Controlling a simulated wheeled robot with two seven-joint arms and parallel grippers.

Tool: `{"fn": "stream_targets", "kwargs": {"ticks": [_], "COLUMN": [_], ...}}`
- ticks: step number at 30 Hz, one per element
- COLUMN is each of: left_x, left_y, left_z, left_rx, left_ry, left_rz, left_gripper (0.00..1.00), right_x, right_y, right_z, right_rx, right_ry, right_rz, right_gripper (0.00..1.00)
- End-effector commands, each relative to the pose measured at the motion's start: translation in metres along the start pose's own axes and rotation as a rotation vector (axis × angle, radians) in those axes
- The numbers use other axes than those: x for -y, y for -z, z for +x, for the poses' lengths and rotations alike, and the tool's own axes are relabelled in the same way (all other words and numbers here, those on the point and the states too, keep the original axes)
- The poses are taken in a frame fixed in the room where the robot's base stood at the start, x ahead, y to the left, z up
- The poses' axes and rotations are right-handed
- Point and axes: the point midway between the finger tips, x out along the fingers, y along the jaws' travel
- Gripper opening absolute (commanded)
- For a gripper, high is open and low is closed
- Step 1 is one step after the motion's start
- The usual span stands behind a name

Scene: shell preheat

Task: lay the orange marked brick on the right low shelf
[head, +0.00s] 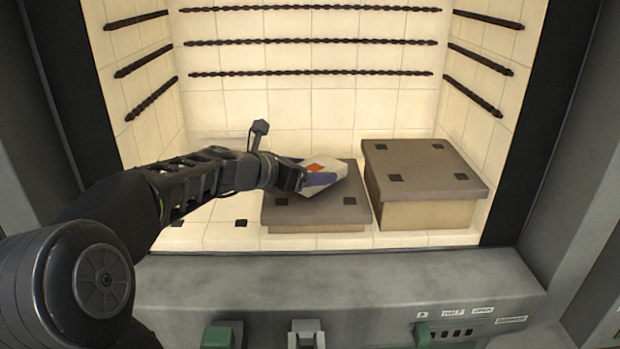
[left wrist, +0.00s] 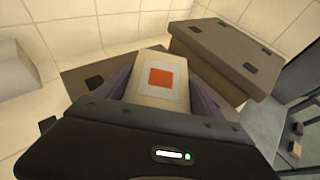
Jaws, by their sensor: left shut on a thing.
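The orange marked brick (head: 332,167) is a pale block with an orange square on its top face. My left gripper (head: 316,179) is shut on it, with a finger on each side. The brick is over the low brown shelf (head: 328,216) in the middle of the chamber. I cannot tell whether it touches that shelf. In the left wrist view the brick (left wrist: 150,92) sits between the fingers, mark up, over the same shelf (left wrist: 82,72). A taller brown shelf (head: 415,165) stands just right of the low one. My right gripper is out of view.
The taller shelf also shows in the left wrist view (left wrist: 225,55). Dark twisted heating rods (head: 310,73) line the pale tiled walls. The grey front ledge (head: 370,285) carries controls. The tiled floor left of the low shelf is partly bare, with dark squares on it.

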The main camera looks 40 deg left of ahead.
Motion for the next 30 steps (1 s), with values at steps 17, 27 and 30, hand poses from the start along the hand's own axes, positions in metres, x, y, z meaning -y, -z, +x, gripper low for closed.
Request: {"fn": "stream_targets", "kwargs": {"ticks": [17, 27, 30], "left_x": [0.0, 0.0001, 0.0001], "left_y": [0.0099, 0.0097, 0.0081], "left_z": [0.0041, 0.0041, 0.0035], "left_rx": [0.001, 0.001, 0.001], "left_ry": [-0.001, 0.0, 0.0], "left_rz": [0.0, 0.001, 0.001], "left_gripper": [0.86, 0.99, 0.99], "right_x": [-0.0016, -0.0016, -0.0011], "right_y": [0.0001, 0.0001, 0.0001], "right_z": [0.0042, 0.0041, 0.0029], "right_rx": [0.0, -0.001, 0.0], "right_ry": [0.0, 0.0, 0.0], "right_rz": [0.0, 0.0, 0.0], "right_gripper": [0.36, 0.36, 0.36]}}
